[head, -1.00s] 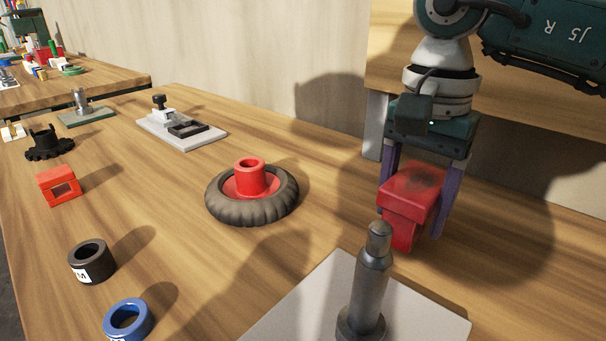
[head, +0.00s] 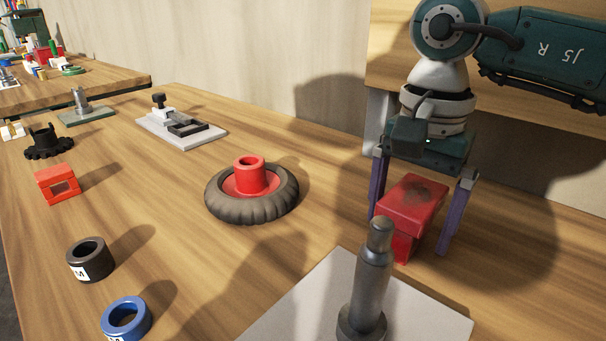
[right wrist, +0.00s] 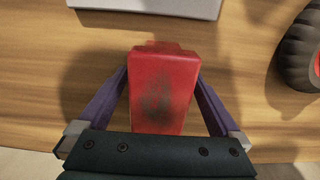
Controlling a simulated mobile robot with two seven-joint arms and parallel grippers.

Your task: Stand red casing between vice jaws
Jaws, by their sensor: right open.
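A red block with a wider top and a dark smudge, seemingly the red casing (head: 412,203), stands upright on the table at the right. It also shows in the right wrist view (right wrist: 161,90). My right gripper (head: 408,236) is open around it, one finger on each side, with gaps visible between fingers and block. A small vice-like fixture (head: 180,125) with a black knob and black frame on a pale base stands at the back; I cannot tell whether it is the vice. My left gripper is not in view.
A grey plate (head: 295,310) with an upright metal post (head: 371,285) stands just in front of the red block. A tyre (head: 252,205) with a red hub lies in mid-table. Black (head: 90,260) and blue (head: 128,318) rings lie at the front left.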

